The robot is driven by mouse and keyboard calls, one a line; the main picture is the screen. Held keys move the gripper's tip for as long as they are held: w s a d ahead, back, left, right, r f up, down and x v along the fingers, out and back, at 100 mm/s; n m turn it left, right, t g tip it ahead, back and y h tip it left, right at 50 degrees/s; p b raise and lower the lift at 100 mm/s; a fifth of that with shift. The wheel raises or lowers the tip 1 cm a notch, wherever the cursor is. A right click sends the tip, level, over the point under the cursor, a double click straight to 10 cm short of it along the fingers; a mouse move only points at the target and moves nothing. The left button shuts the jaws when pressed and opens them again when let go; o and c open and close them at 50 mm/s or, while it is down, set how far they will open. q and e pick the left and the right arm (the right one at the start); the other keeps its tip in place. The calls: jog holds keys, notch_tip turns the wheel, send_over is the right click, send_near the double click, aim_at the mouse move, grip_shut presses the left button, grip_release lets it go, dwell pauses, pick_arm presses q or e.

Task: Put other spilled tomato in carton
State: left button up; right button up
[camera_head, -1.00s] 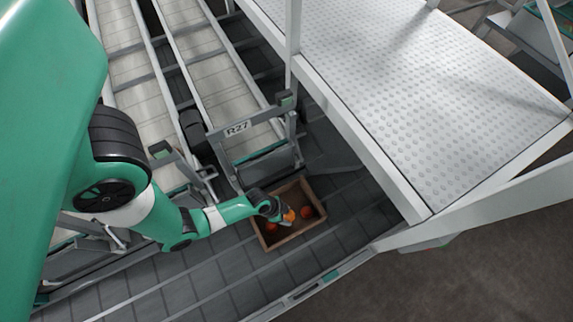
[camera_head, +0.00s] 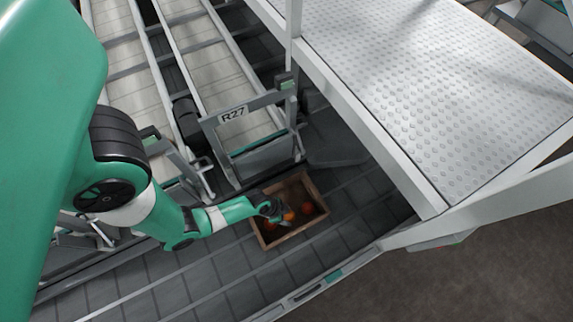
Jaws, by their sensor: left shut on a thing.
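The carton (camera_head: 318,190) is an open brown box on the dark tiled surface, near the middle of the view. One red tomato (camera_head: 307,208) lies inside it on the right, and another (camera_head: 271,226) shows dimly on the left. My left gripper (camera_head: 284,219) reaches in from the left and is inside the carton's outline. It is shut on an orange-red tomato (camera_head: 290,215), which is partly hidden by the fingers. I cannot tell whether this tomato touches the carton floor. My right gripper is not in view.
A grey frame marked R27 (camera_head: 233,114) stands just behind the carton, at the end of pale conveyor lanes (camera_head: 190,60). A raised metal walkway (camera_head: 420,90) with white edge beams is to the right. The tiled surface (camera_head: 215,275) in front of the carton is clear.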

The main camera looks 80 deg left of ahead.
pick_arm(q)
jog(key=shift+f+b, duration=0.5)
jog(key=shift+f, duration=0.1)
dwell(0.4)
jog(key=o, duration=1)
jog(key=c, duration=0.3)
jog(key=shift+c, duration=0.2)
jog(key=shift+r, duration=0.1)
notch_tip(320, 180, up, 7)
jog(key=p, duration=0.7)
